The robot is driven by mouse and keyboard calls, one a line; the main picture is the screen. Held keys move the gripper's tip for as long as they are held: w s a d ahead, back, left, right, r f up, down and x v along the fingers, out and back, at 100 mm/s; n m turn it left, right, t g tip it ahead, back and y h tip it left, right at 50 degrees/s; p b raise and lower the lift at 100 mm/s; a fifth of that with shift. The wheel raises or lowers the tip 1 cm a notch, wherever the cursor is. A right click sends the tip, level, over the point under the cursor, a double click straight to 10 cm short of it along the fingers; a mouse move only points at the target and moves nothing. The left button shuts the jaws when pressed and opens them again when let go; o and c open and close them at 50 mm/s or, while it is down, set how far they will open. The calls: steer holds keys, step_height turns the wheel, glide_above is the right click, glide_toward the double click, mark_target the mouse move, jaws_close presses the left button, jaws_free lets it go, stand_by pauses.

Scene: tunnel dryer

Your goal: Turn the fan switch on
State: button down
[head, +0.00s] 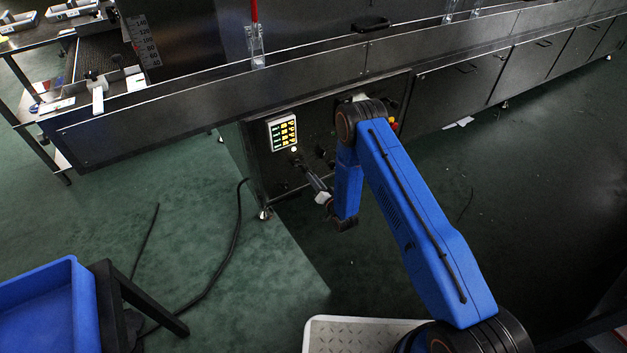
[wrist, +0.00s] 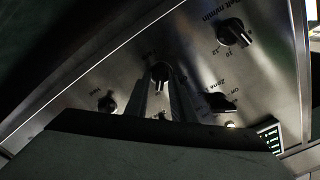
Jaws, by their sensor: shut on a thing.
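The control panel (wrist: 190,45) shows upside down in the wrist view, with several dark knobs and small labels. My gripper (wrist: 161,88) is shut on a dark knob (wrist: 160,71) near the picture's middle. Its two fingers stand on either side of it. I cannot read a label that says whether this is the fan switch. Another dark knob (wrist: 107,103) is to the left, and one (wrist: 220,102) is close to the right finger. In the head view my gripper (head: 303,168) reaches the panel front just below the lit display; the held knob is too small to tell there.
A knob labelled for belt speed (wrist: 235,33) is at the wrist view's upper right. The lit display (head: 283,132) is left of my arm. A black cable (head: 222,262) lies on the green floor. A blue bin (head: 50,305) stands at the lower left.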

steer(key=c, duration=1.8)
jaws_free()
steer(key=shift+d, duration=0.1)
steer(key=v, duration=1.7)
steer(key=shift+s+d, duration=0.1)
steer(key=shift+s, duration=0.05)
